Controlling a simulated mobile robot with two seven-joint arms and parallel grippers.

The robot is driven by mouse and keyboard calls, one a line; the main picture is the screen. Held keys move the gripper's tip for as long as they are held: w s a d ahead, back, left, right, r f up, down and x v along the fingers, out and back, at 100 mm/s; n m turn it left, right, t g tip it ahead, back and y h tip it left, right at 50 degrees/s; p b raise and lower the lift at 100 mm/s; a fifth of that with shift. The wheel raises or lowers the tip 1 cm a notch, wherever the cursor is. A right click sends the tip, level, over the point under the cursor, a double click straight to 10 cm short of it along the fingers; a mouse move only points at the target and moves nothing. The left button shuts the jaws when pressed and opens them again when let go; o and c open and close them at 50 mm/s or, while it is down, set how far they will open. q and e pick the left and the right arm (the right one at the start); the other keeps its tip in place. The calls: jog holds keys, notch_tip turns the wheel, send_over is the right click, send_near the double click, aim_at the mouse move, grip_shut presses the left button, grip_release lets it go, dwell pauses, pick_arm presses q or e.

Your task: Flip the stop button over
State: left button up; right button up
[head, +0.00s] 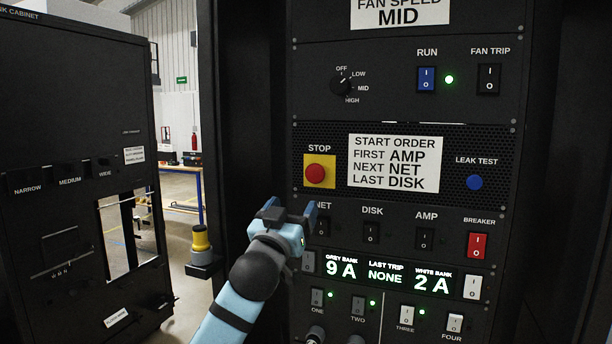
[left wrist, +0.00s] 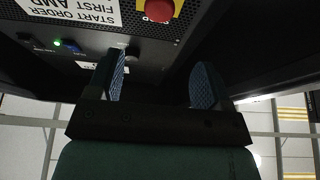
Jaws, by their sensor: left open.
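The stop button is a red round button (head: 316,173) on a yellow square plate, under the word STOP on the dark rack panel. It also shows at the top edge of the left wrist view (left wrist: 159,10), partly cut off. My left gripper (head: 288,208) is below and a little left of the button, in front of the rack. In the left wrist view its two blue-padded fingers (left wrist: 158,80) are spread apart with nothing between them. The fingers look apart from the button. My right gripper does not show.
A white START ORDER sign (head: 395,163) is right of the button. Below are the NET, DISK and AMP (head: 424,238) switches, a red breaker (head: 478,245) and a lit display (head: 388,274). A black cabinet (head: 75,180) stands left, with a gap between it and the rack.

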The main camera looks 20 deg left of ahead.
aim_at(314, 174)
pick_arm(q)
jog(key=p+x, duration=0.3)
jog(key=x, duration=0.9)
jog(key=shift+w+d, duration=0.1)
jog(key=shift+w+r, duration=0.1)
jog(key=shift+w, duration=0.4)
